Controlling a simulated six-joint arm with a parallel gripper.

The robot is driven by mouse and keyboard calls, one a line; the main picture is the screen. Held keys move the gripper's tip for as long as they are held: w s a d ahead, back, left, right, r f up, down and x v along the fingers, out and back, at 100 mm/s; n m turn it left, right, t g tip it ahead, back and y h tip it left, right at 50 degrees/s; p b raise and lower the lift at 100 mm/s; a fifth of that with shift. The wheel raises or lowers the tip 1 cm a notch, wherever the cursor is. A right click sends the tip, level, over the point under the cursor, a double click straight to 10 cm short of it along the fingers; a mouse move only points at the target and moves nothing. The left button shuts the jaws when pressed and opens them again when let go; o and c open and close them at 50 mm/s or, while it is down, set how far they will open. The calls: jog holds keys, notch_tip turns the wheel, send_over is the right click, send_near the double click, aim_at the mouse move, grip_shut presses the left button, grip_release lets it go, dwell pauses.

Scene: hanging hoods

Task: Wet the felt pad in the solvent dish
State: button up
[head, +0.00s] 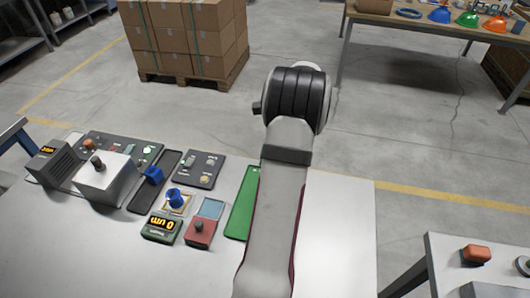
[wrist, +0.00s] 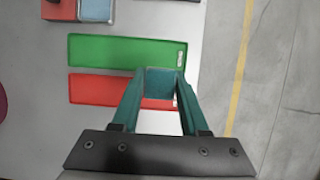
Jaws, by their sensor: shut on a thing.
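My gripper (wrist: 160,92) has two teal fingers, shut on a small teal-grey square block (wrist: 160,80). The block may be the felt pad; its underside is hidden. In the wrist view it is over the edges of a green tray (wrist: 110,52) and a red tray (wrist: 95,88). I cannot tell its height above them. A shallow light blue square (head: 210,208), which looks like the solvent dish, lies left of the green tray in the head view. It also shows at the top left of the wrist view. My arm hides the gripper and block in the head view.
A red block with a dark knob (head: 200,232) stands beside the light blue square. A display box (head: 162,227), a blue ring-shaped part (head: 176,198) and a grey box with a knob (head: 105,178) stand further left. The white table (head: 335,230) is bare at right.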

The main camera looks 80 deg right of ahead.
grip_shut()
jog(key=w+a+f+n+y, duration=0.1)
jog(key=w+a+n+y, duration=0.1)
jog(key=w+a+n, duration=0.45)
jog(key=n+g+y, duration=0.1)
jog(key=n, duration=0.2)
send_over(207, 211)
jog(key=f, duration=0.2)
jog(key=shift+m, duration=0.25)
jog(key=shift+s+d+f, duration=0.15)
jog(key=shift+f, duration=0.75)
jog(key=shift+s+d+f, duration=0.15)
jog(key=shift+d+f, duration=0.05)
jog(key=shift+f, duration=0.7)
jog(key=shift+s+d+f, duration=0.15)
jog(key=shift+f, duration=0.75)
jog(key=shift+f, duration=0.6)
jog(key=shift+r, duration=0.1)
notch_tip(207, 211, up, 7)
